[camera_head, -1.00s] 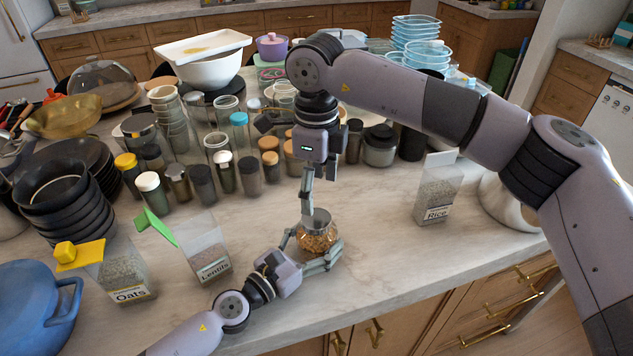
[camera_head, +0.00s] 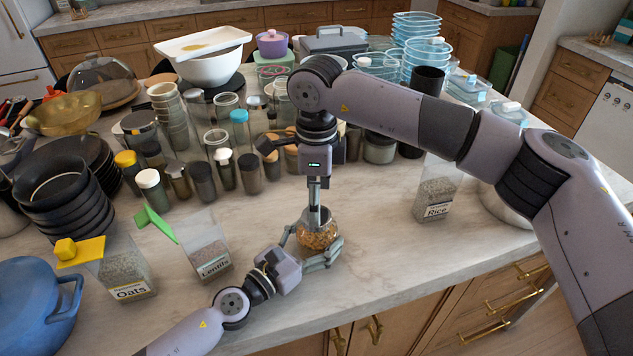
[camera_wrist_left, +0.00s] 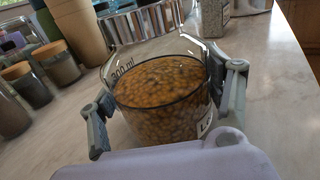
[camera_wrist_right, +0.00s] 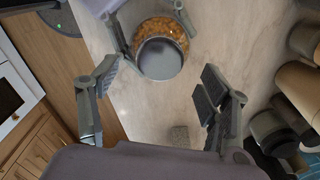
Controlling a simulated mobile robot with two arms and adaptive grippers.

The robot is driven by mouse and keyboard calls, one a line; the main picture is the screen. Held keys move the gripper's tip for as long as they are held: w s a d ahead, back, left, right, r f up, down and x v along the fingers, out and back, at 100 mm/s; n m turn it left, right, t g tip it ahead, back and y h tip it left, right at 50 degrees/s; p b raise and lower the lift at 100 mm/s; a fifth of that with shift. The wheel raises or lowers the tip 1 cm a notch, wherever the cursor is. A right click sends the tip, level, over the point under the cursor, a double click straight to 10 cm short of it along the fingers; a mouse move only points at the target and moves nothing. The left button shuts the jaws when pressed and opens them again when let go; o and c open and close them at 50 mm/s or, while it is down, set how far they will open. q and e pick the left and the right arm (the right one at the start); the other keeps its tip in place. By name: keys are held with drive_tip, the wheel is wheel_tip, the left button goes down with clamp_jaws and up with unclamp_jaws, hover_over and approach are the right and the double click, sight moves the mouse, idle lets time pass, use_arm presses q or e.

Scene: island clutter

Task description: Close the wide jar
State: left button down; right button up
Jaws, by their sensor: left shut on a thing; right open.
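The wide jar (camera_head: 318,240) is clear glass, filled with orange-brown grains, and stands upright near the counter's front edge. My left gripper (camera_head: 308,250) is shut on the jar's body, one finger on each side, as the left wrist view shows (camera_wrist_left: 165,105). A silver-grey round lid (camera_wrist_right: 160,60) is at the jar's mouth; its ribbed side shows in the left wrist view (camera_wrist_left: 145,22). I cannot tell whether it is fully seated. My right gripper (camera_wrist_right: 160,88) points down just above the jar, fingers open and apart, with nothing between them.
Boxes of oats (camera_head: 130,277), lentils (camera_head: 210,258) and rice (camera_head: 434,196) stand on the counter beside the jar. Several spice jars (camera_head: 202,182) crowd behind it. A blue pot (camera_head: 35,310) is at the front left.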

drive_tip(key=shift+f, duration=2.05)
drive_tip(key=c, duration=1.2)
drive_tip(key=o, duration=1.3)
drive_tip(key=shift+o, duration=0.2)
drive_tip(key=shift+r, duration=0.15)
wheel_tip(320, 180, up, 12)
